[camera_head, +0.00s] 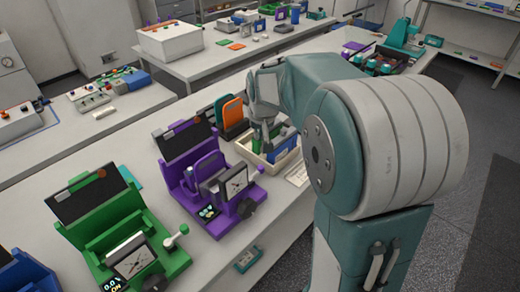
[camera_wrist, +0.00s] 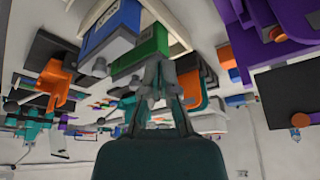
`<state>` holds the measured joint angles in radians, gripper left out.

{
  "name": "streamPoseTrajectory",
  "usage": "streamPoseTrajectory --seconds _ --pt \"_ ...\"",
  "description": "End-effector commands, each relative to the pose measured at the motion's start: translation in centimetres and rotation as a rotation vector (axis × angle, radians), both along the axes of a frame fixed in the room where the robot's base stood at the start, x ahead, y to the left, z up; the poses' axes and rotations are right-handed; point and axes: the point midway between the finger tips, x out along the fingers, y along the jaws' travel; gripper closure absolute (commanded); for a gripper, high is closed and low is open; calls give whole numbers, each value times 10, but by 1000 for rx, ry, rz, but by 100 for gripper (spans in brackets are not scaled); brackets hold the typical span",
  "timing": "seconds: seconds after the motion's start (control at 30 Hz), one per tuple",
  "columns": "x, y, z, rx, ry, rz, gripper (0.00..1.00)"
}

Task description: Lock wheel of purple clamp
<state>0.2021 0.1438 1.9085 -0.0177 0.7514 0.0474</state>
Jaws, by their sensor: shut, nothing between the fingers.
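The purple clamp (camera_head: 187,190) stands on the bench in the middle of the head view, with a dark panel at its back and a gauge plate in front. A dark round wheel (camera_head: 245,208) sits at its front right; its exact lock position cannot be told. Purple parts (camera_wrist: 278,45) also show at the upper right of the wrist view. My gripper (camera_head: 264,130) is shut and empty, above the beige bin and to the right of the clamp, apart from it. It also shows in the wrist view (camera_wrist: 157,72).
A green clamp (camera_head: 170,262) stands to the left of the purple one, with a blue device (camera_head: 25,275) beyond. Orange and green panels (camera_head: 232,115) stand behind the purple clamp. The beige bin (camera_head: 247,152) holds blue and green items. The bench front edge is close to the clamp.

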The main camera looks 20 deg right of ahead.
Motion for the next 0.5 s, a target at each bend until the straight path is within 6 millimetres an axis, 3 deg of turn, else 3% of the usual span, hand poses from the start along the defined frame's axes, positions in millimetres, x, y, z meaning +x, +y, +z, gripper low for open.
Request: streamPoseTrajectory --seconds 0.5 --pt "25 -6 -78 1 5 0 100"
